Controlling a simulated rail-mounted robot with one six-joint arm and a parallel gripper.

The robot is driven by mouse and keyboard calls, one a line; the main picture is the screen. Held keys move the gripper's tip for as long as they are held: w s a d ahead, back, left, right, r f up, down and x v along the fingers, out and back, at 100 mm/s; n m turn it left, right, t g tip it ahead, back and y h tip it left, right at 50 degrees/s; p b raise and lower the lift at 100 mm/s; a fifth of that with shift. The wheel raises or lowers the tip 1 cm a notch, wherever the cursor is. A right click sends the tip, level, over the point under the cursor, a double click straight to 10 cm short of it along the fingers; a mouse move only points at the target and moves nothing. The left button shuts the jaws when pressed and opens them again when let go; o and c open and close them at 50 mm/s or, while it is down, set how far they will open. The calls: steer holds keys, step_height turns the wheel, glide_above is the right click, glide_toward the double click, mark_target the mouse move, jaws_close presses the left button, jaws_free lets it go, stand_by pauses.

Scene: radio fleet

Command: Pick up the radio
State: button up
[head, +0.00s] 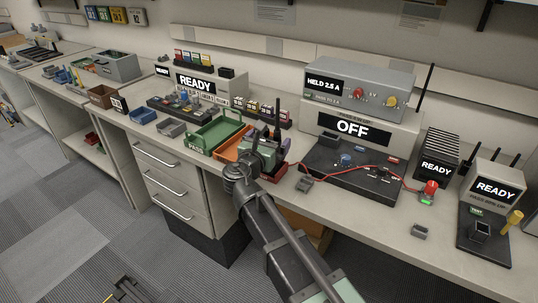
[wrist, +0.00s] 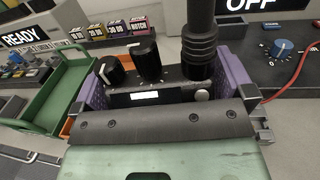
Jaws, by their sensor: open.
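The radio (wrist: 150,72) is dark, with two round knobs, a small lit display and a thick black antenna (wrist: 200,35) on top. In the head view its antenna (head: 277,118) stands up at the middle of the bench. My gripper (wrist: 167,84) is open, with one purple-padded finger on each side of the radio's top. I cannot tell whether the pads touch it. In the head view my gripper (head: 264,158) is over the front of the bench, at the radio. The radio's lower body and base are hidden by my gripper and arm.
A green tray (head: 198,144) and an orange tray (head: 224,155) lie left of the radio, a red tray (head: 279,176) by my gripper. Right stands a test unit reading OFF (head: 352,128) with a red cable. Small coloured packs (head: 262,112) stand behind.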

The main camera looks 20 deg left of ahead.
steer(key=shift+s, duration=0.1)
steer(key=c, duration=1)
steer(key=shift+r, duration=0.1)
